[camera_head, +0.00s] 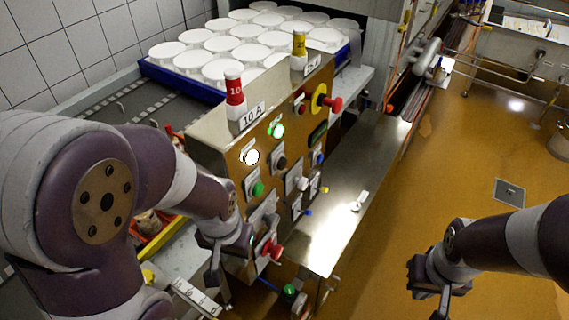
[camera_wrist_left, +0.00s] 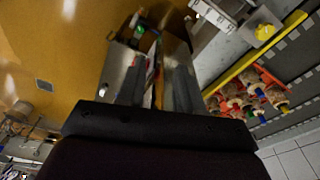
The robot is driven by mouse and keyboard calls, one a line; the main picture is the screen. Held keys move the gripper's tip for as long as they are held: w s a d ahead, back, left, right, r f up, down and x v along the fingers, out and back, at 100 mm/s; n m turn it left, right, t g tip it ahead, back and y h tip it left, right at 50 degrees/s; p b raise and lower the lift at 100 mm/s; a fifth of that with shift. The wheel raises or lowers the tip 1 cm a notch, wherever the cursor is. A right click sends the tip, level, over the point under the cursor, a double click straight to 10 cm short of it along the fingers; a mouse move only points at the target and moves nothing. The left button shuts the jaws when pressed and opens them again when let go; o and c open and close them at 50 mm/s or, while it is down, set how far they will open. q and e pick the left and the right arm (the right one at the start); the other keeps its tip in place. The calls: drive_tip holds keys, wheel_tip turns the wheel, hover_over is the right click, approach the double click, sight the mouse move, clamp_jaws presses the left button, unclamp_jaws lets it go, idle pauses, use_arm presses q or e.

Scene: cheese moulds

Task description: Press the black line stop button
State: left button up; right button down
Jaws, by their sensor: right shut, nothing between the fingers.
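A dark round button (camera_head: 280,161), which looks like the black one, sits on the brown front of the control panel (camera_head: 234,158), right of the white-lit lamp (camera_head: 251,157) and below the green-lit lamp (camera_head: 277,130). My left gripper (camera_head: 216,276) is low at the panel's left edge, below and left of the dark button and apart from it. In the left wrist view its two fingers (camera_wrist_left: 157,88) stand apart with a gap between them. Whether it touches the panel is unclear. My right gripper (camera_head: 428,288) is shut and empty over the floor, far right of the panel.
The panel also carries a green button (camera_head: 257,189), a blue button (camera_head: 318,158), a red emergency stop (camera_head: 333,103) on yellow and a red handle (camera_head: 272,249). A steel table (camera_head: 345,205) adjoins its right side. White moulds fill a blue tray (camera_head: 190,86) behind. Open floor lies right.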

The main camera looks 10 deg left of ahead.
use_arm(q)
clamp_jaws()
idle(1.4)
